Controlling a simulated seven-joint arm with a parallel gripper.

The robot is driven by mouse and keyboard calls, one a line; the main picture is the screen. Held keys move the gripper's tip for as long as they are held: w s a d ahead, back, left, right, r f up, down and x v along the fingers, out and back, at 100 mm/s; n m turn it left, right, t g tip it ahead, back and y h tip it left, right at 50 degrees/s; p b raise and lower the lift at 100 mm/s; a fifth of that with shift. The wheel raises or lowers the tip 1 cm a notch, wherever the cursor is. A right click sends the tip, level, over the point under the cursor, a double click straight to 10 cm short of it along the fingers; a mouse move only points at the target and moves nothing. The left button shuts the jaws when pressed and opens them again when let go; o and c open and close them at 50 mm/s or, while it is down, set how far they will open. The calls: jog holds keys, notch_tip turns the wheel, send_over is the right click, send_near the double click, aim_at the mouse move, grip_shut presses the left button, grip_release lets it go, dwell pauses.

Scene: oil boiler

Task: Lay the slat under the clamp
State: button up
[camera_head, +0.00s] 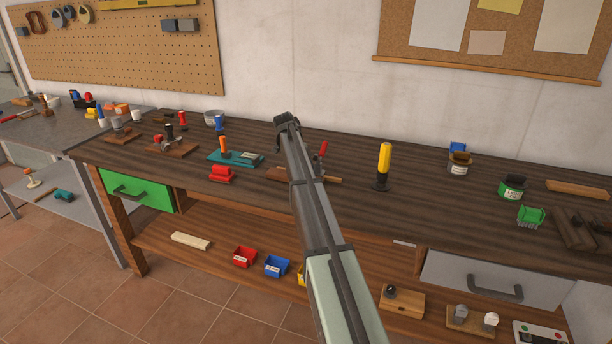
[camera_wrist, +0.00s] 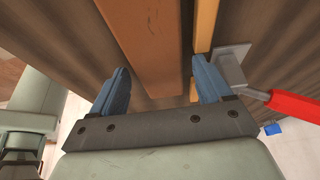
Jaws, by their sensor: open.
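A toggle clamp with a red handle (camera_head: 323,149) stands on the workbench just right of my arm. In the wrist view, its red handle (camera_wrist: 298,106) and grey metal part (camera_wrist: 232,66) are right of my fingers. A brown wooden bar (camera_wrist: 150,45) lies between my open fingers. A thinner, lighter wooden strip (camera_wrist: 206,22) passes by my right finger, beside the clamp's metal. I cannot tell which piece is the slat. My gripper (camera_wrist: 160,85) is open, with no visible contact on the bar.
A yellow-handled tool (camera_head: 384,166) stands to the right. The bench top between the yellow handle and the jars is mostly clear.

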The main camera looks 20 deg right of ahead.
jog(key=shift+v, duration=3.85)
